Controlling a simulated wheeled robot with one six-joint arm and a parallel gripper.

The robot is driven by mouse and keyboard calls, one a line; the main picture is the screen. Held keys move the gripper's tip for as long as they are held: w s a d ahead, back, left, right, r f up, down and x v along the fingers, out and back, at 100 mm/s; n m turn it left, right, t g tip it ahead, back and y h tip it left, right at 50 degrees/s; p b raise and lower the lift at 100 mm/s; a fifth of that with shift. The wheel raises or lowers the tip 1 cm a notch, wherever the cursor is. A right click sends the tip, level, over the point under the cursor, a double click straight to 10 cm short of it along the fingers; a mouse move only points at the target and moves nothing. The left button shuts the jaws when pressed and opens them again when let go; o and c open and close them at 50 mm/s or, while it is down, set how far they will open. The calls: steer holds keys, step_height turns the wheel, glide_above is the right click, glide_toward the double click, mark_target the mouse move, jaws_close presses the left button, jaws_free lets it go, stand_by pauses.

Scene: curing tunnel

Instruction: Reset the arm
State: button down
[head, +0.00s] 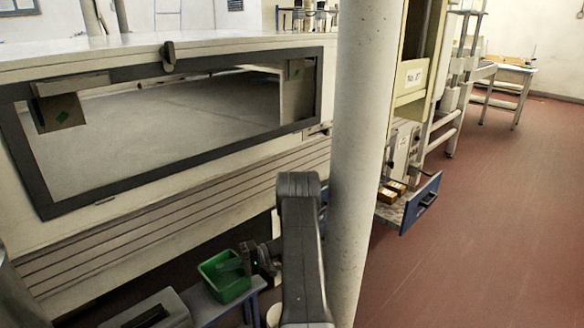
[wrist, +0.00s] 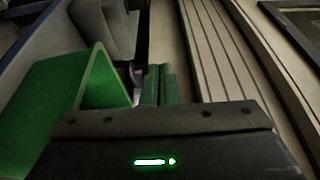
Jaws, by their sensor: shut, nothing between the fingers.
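My arm, dark grey, rises at the bottom middle of the head view and bends down to my gripper (head: 238,262), which is beside the green bin (head: 222,282) and points left over it. In the wrist view my gripper's two green fingers (wrist: 158,84) are together, with nothing between them. The green bin (wrist: 70,92) stands at the left of that view, close to the fingers. I cannot tell whether the fingers touch the bin.
A thick pale post (head: 362,150) stands just right of my arm. The tunnel (head: 170,175) with its framed window fills the left. A blue drawer (head: 421,204) juts out behind the post. A grey box (head: 150,310) is at lower left. The red floor (head: 480,220) at right is clear.

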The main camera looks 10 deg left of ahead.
steer(key=shift+a, duration=0.1)
steer(key=x, duration=1.3)
steer(key=shift+s+a, duration=0.2)
steer(key=shift+a, duration=0.05)
